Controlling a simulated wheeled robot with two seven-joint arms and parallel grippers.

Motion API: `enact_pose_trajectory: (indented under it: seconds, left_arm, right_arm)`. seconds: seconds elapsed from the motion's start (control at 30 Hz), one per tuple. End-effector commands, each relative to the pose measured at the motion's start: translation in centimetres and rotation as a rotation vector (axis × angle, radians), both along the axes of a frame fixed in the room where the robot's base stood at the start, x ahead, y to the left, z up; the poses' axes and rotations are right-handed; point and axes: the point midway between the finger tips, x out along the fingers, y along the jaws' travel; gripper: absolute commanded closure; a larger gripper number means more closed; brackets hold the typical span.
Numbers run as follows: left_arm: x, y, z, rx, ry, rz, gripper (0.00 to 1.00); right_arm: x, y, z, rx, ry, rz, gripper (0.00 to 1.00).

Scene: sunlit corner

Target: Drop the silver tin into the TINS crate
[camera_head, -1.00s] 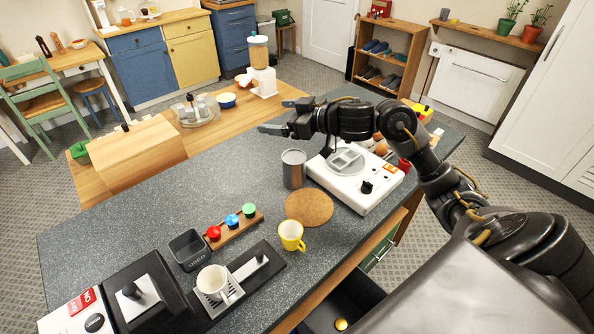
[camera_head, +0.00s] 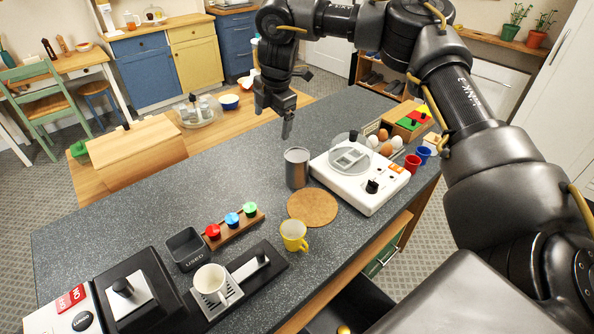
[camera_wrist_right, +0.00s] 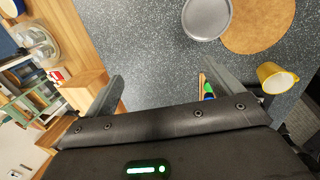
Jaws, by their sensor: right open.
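The silver tin (camera_head: 297,168) stands upright on the grey counter, left of the white appliance and behind the round cork mat. In the right wrist view its round grey top (camera_wrist_right: 207,18) shows at the upper edge, beside the cork mat. My right gripper (camera_head: 277,118) hangs above the counter's far edge, behind and slightly left of the tin. Its fingers point down, open and empty, apart from the tin; they also show spread in the wrist view (camera_wrist_right: 162,88). My left gripper is not in view. No crate marked TINS can be made out.
The cork mat (camera_head: 312,207) and a yellow mug (camera_head: 294,236) are in front of the tin. The white appliance (camera_head: 362,178) is close on its right. A dark bin marked USED (camera_head: 187,249) and a rack of coloured knobs (camera_head: 233,226) are left. Counter left of the tin is clear.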

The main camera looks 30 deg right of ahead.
Motion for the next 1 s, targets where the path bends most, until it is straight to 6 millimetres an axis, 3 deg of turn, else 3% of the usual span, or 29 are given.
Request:
enact_pose_trajectory:
  seconds: [0.03,0.1,0.13,0.43,0.8,1.0]
  left_arm:
    - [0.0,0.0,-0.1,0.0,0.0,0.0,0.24]
    - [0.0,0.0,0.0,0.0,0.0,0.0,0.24]
    - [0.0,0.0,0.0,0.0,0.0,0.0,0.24]
    - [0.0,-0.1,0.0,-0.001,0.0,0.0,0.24]
    - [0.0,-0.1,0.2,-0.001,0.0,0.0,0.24]
    - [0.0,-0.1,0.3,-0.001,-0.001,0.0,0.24]
  right_arm:
    - [-0.9,-2.4,-1.3,-0.045,0.069,-0.005,0.09]
    - [-2.6,-4.9,-3.0,-0.074,0.175,0.013,0.09]
    - [-3.1,-5.1,-3.0,-0.065,0.202,0.036,0.09]
    - [-4.1,-4.2,-3.2,-0.031,0.245,0.163,0.09]
    - [-4.1,-4.2,-8.0,-0.032,0.245,0.163,0.09]
    - [-4.1,-4.2,-8.6,-0.032,0.242,0.162,0.09]
